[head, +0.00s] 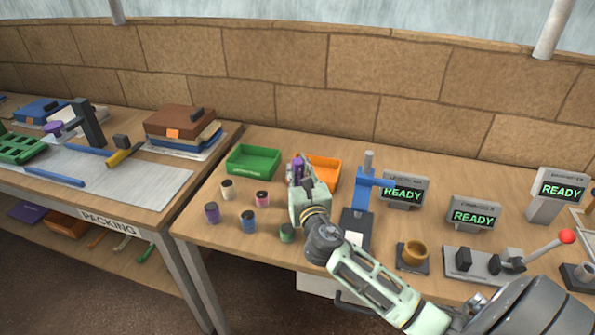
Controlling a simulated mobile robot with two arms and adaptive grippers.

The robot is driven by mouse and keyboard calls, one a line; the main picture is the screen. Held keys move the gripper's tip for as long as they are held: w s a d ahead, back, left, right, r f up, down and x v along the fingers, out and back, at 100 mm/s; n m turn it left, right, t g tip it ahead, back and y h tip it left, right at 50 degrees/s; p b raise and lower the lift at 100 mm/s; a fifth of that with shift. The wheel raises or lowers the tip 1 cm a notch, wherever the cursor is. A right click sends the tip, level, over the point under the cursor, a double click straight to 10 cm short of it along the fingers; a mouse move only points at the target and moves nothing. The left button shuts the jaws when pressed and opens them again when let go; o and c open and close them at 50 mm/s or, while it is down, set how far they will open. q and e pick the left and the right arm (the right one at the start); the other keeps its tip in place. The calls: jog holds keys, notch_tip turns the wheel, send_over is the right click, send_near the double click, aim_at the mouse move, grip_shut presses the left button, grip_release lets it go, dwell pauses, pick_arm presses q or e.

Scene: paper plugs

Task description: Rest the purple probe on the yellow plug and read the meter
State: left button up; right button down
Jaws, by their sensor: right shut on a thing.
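My right gripper (299,188) reaches over the table from the lower right. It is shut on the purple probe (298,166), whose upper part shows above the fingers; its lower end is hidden. No plug is clearly yellow. A cream plug (227,189) stands left of the gripper. A mustard-yellow round piece (414,252) sits on a dark base to the right; I cannot tell whether it is a plug or a holder. My left gripper is out of view.
Purple (212,212), pink (262,199), blue (248,222) and green (287,233) plugs stand near the gripper. Green (253,163) and orange (326,169) trays lie behind. A blue stand (362,195) and a red-knobbed lever (566,237) stand right.

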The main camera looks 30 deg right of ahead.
aim_at(297, 159)
jog(key=shift+f, duration=0.35)
jog(key=shift+r, duration=0.15)
dwell(1.2)
notch_tip(297, 159, up, 7)
jog(key=p, duration=0.7)
jog(key=shift+a, duration=0.1)
